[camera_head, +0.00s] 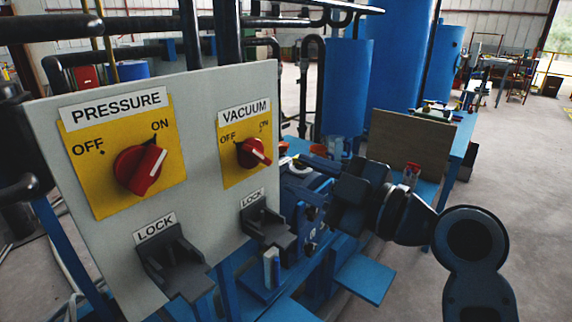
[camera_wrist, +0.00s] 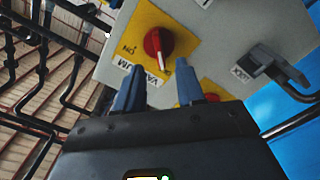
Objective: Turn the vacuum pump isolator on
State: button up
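The vacuum isolator's red knob (camera_head: 254,153) sits on a yellow plate under the VACUUM label, with OFF at upper left and ON at upper right. The white line on its handle slants towards the lower right in the head view. The same knob (camera_wrist: 158,43) shows in the wrist view just beyond the fingertips, with its white line pointing down the picture. My gripper (camera_wrist: 159,68) is open and empty, its two blue fingers apart and pointing at the panel. The fingers seem short of the knob; the exact gap cannot be told. A finger partly covers the VACUUM label.
The pressure knob (camera_head: 140,171) is on the left of the grey panel (camera_head: 205,212). Black lock brackets (camera_head: 176,264) and (camera_head: 268,225) project below the knobs. Blue pump equipment (camera_head: 312,190) stands behind my gripper. Open floor lies at right.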

aim_at(265, 159)
jog(key=p+x, duration=0.1)
jog(key=x, duration=0.6)
jog(key=shift+w+a+r+p, duration=0.15)
jog(key=shift+w+a+p, duration=0.15)
grip_shut()
